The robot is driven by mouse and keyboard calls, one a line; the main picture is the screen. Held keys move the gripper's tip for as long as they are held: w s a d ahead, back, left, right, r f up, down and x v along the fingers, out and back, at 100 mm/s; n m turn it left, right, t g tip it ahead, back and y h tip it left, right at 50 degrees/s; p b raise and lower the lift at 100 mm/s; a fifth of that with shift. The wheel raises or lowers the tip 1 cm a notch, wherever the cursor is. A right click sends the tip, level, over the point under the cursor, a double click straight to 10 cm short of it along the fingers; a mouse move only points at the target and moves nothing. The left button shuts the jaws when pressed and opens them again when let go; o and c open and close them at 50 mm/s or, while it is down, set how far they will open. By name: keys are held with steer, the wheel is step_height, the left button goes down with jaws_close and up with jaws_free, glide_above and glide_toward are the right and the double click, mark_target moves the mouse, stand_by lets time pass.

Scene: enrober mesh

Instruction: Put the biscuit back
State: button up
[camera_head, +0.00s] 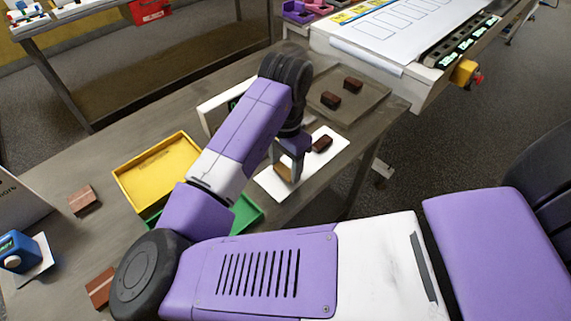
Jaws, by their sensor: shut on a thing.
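A tan-brown biscuit (283,173) is between the fingers of my gripper (286,165), at the white sheet (273,186) on the bench. My gripper points down and is shut on this biscuit. I cannot tell whether the biscuit touches the sheet. A dark brown biscuit (322,144) lies on the same sheet, just right of my gripper. Two more dark biscuits, one nearer (331,100) and one farther (353,84), lie on the grey mesh panel (374,101) behind. My arm hides part of the bench left of the gripper.
A yellow tray (127,178) and a partly hidden green tray (248,213) stand to the left. Reddish-brown blocks (84,201) and a blue device (18,252) are farther left. A white-framed panel (213,106) stands behind my arm. A white machine (365,61) adjoins the bench's far end.

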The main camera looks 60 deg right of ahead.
steer(key=shift+f, duration=0.2)
steer(key=shift+f, duration=0.1)
steer(key=o, duration=1)
